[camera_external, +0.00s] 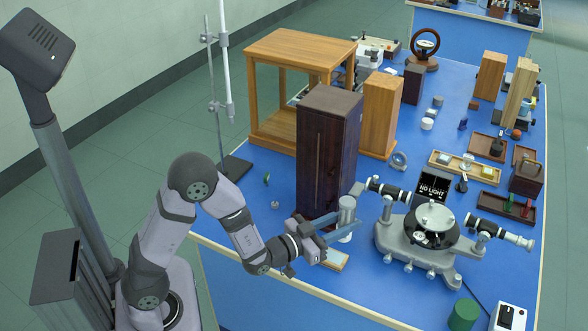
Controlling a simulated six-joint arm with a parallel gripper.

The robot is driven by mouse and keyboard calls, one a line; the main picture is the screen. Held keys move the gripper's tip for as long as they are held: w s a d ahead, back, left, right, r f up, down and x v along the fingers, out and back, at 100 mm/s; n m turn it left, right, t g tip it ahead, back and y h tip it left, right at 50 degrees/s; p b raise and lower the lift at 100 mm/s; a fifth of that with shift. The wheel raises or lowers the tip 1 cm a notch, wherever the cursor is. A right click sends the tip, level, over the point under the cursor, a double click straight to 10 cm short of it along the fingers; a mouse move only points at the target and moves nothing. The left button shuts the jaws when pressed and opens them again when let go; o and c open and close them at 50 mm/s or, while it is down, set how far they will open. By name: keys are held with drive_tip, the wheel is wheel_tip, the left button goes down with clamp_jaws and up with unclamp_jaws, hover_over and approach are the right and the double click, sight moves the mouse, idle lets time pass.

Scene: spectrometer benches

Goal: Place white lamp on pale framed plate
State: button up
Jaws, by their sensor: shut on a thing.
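The white lamp (347,209) is a pale upright cylinder with a whitish lower end, in front of the dark wooden cabinet. My gripper (345,227) reaches in from the left and is shut on the lamp, its blue-grey fingers across the middle. The pale framed plate (336,261) lies flat near the front edge of the blue bench, below and slightly left of the lamp. My gripper partly hides the plate. I cannot tell whether the lamp's lower end touches the bench.
A grey spectrometer (420,255) stands close on the right, its left tube (384,189) near the lamp. The tall dark cabinet (328,150) stands just behind. A green cylinder (463,314) and a white switch box (508,318) are at the front right.

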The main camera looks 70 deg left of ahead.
drive_tip(key=s+a+f+n+y, duration=0.1)
drive_tip(key=a+n+y, duration=0.1)
drive_tip(key=a+y, duration=0.15)
drive_tip(key=h, duration=0.1)
hover_over(331, 256)
drive_tip(key=shift+g, duration=0.4)
drive_tip(key=shift+w+f, duration=0.1)
drive_tip(key=shift+f, duration=5)
drive_tip(key=shift+f, duration=0.15)
drive_tip(key=o, duration=1.2)
drive_tip(key=shift+c, duration=0.2)
